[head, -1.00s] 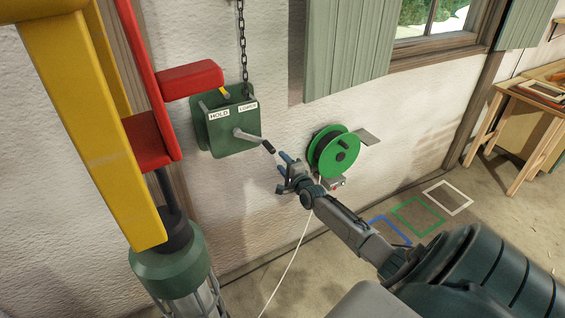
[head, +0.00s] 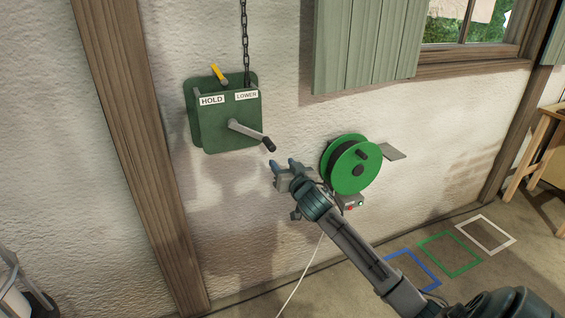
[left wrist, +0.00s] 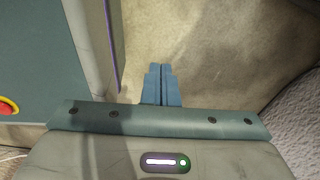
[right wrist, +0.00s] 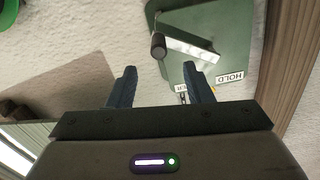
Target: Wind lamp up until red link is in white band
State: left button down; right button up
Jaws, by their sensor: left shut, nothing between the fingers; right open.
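The green winch box (head: 225,118) is on the white wall, with HOLD and LOWER labels. Its yellow lever (head: 217,73) stands above the HOLD label. A chain (head: 244,40) runs up from the box. The grey crank (head: 245,132) points right and slightly down and ends in a dark handle (head: 268,145). My right gripper (head: 281,164) is open and empty, just below and right of the handle. In the right wrist view the handle (right wrist: 158,46) shows ahead, between the open fingertips (right wrist: 160,68). My left gripper (left wrist: 160,68) is shut and empty above the floor. Lamp, red link and white band are not identifiable.
A green reel (head: 352,165) is on the wall close right of my right gripper, with a pale cord (head: 308,265) hanging below. A wooden post (head: 137,150) stands left of the winch. Blue, green and white outlines (head: 485,234) mark the floor. A shutter (head: 365,45) hangs above.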

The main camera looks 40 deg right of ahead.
aim_at(273, 149)
jog(key=p+x, duration=0.1)
jog(key=x, duration=0.2)
jog(key=p+x, duration=0.1)
jog(key=x, duration=0.2)
jog(key=p+x, duration=0.1)
jog(key=x, duration=0.2)
jog(key=shift+w+d+r, duration=0.1)
jog(key=shift+d+r, duration=0.05)
jog(key=shift+r, duration=0.15)
pick_arm(q)
jog(key=shift+s+a+r, duration=0.2)
jog(key=shift+s+r, duration=0.1)
jog(key=shift+r, duration=0.3)
jog(key=shift+s+a+r, duration=0.15)
jog(key=shift+s+r, duration=0.15)
jog(key=shift+r, duration=0.3)
pick_arm(e)
jog(key=shift+w+d+f, duration=0.1)
jog(key=shift+w+d, duration=0.05)
jog(key=shift+w, duration=0.45)
jog(key=shift+c, duration=0.3)
grip_shut()
